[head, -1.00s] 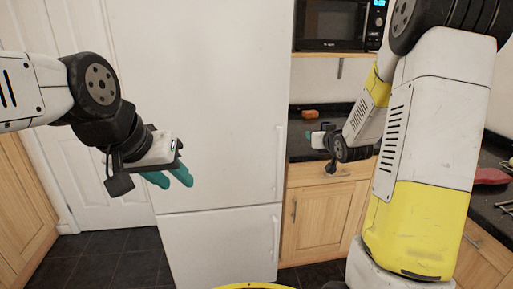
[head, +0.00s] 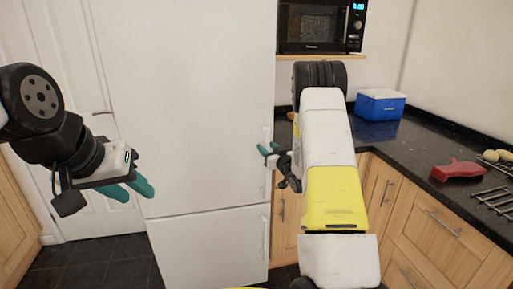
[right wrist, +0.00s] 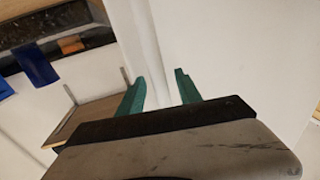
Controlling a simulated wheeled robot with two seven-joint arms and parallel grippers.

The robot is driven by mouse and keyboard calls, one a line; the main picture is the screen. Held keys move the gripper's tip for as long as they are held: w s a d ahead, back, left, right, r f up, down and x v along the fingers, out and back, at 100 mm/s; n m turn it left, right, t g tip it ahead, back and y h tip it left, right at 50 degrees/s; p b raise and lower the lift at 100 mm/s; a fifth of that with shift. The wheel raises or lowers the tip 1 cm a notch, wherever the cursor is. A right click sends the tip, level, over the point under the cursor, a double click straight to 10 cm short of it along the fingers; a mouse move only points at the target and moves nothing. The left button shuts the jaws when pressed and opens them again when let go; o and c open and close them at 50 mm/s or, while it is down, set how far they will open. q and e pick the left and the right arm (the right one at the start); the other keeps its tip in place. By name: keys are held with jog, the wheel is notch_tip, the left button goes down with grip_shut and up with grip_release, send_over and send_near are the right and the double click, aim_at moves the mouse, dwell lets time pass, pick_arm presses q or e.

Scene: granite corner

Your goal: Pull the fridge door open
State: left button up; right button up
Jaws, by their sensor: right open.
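The white fridge has a tall upper door (head: 190,110) and a lower door (head: 205,245); both look shut. The upper door's vertical handle (head: 266,172) is on its right edge, partly hidden behind my right gripper. My right gripper (head: 266,150) is open at this handle. In the right wrist view, the gripper (right wrist: 159,80) has its teal fingers spread, with a pale vertical strip running between them, probably the handle or door edge. I cannot tell whether they touch it. My left gripper (head: 134,190) hangs in front of the fridge's left side, teal fingers close together, seemingly empty.
Cabinets with a dark counter (head: 400,140) stand right of the fridge. A blue box (head: 380,106), a red object (head: 458,171) and a metal rack (head: 495,200) lie on it. A microwave (head: 320,25) sits on a shelf above. Dark floor tiles (head: 100,262) show at lower left.

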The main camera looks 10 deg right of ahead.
jog(key=shift+w+a, duration=0.1)
jog(key=shift+w, duration=0.45)
jog(key=shift+c, duration=0.2)
grip_shut()
dwell(0.9)
